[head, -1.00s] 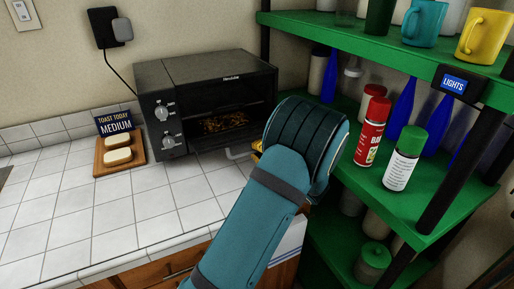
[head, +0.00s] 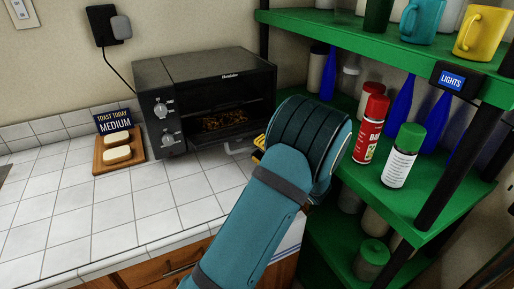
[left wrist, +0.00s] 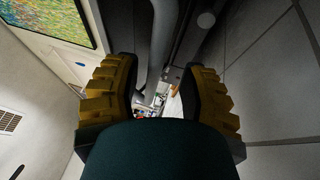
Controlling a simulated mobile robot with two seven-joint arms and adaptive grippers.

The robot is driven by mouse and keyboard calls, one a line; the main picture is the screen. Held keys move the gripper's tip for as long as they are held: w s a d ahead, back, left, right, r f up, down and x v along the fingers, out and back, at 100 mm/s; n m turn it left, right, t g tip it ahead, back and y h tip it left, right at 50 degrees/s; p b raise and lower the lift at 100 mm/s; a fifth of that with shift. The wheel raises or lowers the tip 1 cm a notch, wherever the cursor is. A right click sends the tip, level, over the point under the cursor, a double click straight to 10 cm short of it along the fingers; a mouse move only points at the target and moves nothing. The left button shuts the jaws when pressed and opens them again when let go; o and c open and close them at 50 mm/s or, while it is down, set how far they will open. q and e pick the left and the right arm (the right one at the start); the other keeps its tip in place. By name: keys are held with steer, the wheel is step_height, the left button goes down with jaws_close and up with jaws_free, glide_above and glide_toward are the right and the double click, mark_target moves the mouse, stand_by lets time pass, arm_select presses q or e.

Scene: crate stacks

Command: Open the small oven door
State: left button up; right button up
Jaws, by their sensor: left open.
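The small oven (head: 195,85) is a dark toaster oven on the counter in the head view. Its front is open, with browned food visible inside. Its door (head: 212,139) is tipped down and outward, with the grey handle (head: 238,148) at its outer edge. My left gripper (head: 259,143) is at the right end of the handle, mostly hidden behind my own wrist. In the left wrist view my left gripper (left wrist: 163,88) is open, its yellow fingers apart. A grey bar (left wrist: 163,40), probably the handle, runs between or just beyond them; contact is unclear. My right gripper is not in view.
A green shelf (head: 445,205) with a red spray can (head: 371,130), a green-capped can (head: 402,160) and bottles stands close to my left wrist. A board (head: 108,163) with bread and a sign (head: 115,122) sit left of the oven. The tiled counter (head: 130,205) in front is clear.

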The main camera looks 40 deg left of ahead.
arm_select(q)
steer(key=v, duration=1.1)
steer(key=shift+s+d, duration=0.1)
steer(key=shift+o, duration=0.2)
